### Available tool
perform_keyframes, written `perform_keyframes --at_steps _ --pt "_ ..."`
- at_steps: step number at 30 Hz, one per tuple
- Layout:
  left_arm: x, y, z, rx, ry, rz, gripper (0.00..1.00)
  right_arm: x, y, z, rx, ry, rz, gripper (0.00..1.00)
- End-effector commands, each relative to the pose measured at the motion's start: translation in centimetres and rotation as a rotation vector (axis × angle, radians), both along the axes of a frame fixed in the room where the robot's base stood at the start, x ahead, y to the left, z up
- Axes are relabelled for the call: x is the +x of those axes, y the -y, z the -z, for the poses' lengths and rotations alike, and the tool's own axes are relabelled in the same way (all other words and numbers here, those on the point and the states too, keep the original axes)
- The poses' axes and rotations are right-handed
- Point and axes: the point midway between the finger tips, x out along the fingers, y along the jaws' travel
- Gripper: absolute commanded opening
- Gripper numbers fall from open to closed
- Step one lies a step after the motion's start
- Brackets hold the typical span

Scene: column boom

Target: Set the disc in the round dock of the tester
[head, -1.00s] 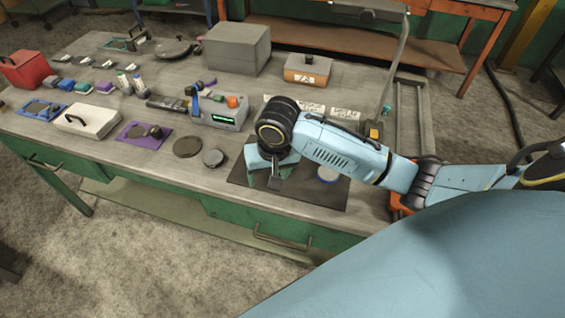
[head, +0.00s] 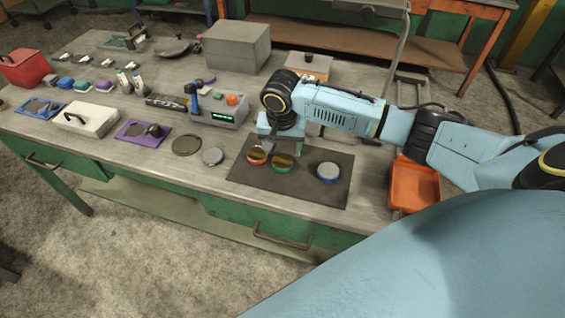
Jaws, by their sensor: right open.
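On the dark mat (head: 305,190) lie a disc with an orange-red rim (head: 257,157), a disc with a green rim (head: 283,163) and a grey-topped disc with a blue rim (head: 328,171). My right gripper (head: 268,145) is open at the back left of the mat, just behind and above the orange-red disc. I cannot tell whether it touches that disc. The tester (head: 220,117) is a grey box with a green-lit display, standing behind and left of the mat. It has a blue upright part and an orange-red knob on top. I cannot make out its round dock clearly. My left gripper is out of view.
A dark round plate (head: 187,145) and a smaller grey round one (head: 213,156) lie left of the mat. An orange tray (head: 414,187) is at the right. A large grey box (head: 237,48) stands at the back. The bench's front left strip is clear.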

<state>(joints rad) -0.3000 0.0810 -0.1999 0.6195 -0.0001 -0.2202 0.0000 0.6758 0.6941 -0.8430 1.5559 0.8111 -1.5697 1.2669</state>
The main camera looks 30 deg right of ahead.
Motion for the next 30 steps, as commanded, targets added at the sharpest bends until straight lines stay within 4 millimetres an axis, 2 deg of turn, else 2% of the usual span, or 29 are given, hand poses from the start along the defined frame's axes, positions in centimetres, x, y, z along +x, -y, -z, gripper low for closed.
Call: perform_keyframes --at_steps 10,19,30 --pt "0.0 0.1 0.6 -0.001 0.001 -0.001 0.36 0.4 0.2 4.6 0.0 -0.001 -0.001 0.64" --pt "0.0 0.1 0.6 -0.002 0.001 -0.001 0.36 0.4 0.3 5.1 -0.001 0.001 -0.002 0.64" --pt "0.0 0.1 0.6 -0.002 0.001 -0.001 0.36 0.5 0.3 5.0 0.0 0.003 -0.001 0.17"
